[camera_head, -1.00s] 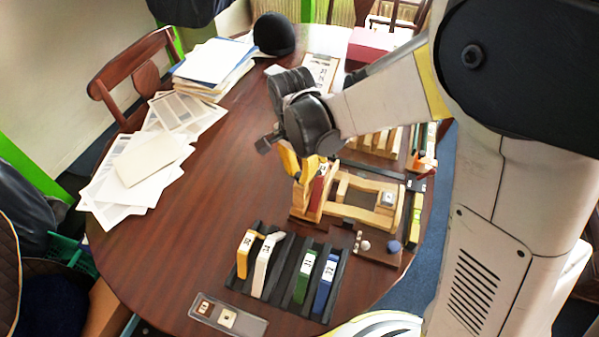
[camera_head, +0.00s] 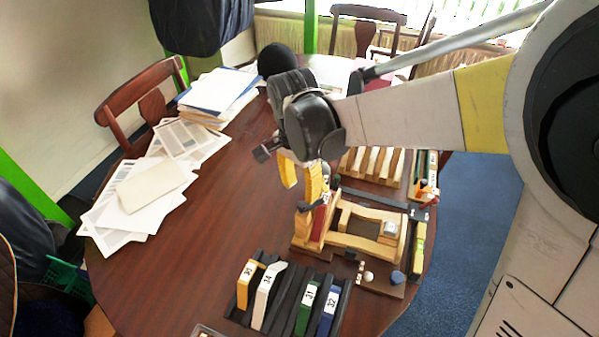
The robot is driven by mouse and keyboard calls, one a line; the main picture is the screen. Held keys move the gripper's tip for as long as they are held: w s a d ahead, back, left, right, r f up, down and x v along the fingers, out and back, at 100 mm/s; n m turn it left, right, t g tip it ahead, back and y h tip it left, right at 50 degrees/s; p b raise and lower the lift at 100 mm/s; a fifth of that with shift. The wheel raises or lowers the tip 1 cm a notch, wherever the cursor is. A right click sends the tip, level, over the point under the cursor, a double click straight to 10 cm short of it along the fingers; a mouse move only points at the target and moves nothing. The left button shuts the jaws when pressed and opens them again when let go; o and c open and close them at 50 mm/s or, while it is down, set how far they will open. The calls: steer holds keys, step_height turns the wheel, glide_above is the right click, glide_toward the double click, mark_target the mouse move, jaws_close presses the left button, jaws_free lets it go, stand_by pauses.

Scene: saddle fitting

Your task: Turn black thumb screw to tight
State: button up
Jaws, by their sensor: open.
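My gripper (camera_head: 300,190) hangs from the dark wrist with its yellow fingers open. It is over the left end of a wooden jig (camera_head: 342,240) on the table. A small dark piece (camera_head: 304,206) shows just below the fingertips at that end; it may be the black thumb screw, but it is too small to be sure. The fingers appear empty. I cannot tell whether they touch the dark piece. A red-faced wooden upright (camera_head: 319,218) stands beside it.
A black rack (camera_head: 275,317) holds numbered coloured blocks in front of the jig. A wooden slotted rack (camera_head: 380,166) stands behind. A blue knob (camera_head: 398,278) is at the right. Papers (camera_head: 150,185) lie at the left; the middle-left tabletop is clear.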

mark_target(301, 204)
step_height(301, 204, up, 6)
steer(key=shift+a, duration=0.15)
stand_by(0.3)
steer(key=s+d+r+n+t, duration=0.1)
steer(key=s+d+n+t, duration=0.2)
steer(key=d, duration=0.5)
steer(key=s+d+r+n+t, duration=0.2)
steer(key=s+d+n+t, duration=0.2)
steer(key=s+d+n, duration=0.2)
steer(key=s+d, duration=0.2)
steer(key=d, duration=0.1)
steer(key=shift+d+y, duration=0.25)
steer(key=shift+y, duration=0.05)
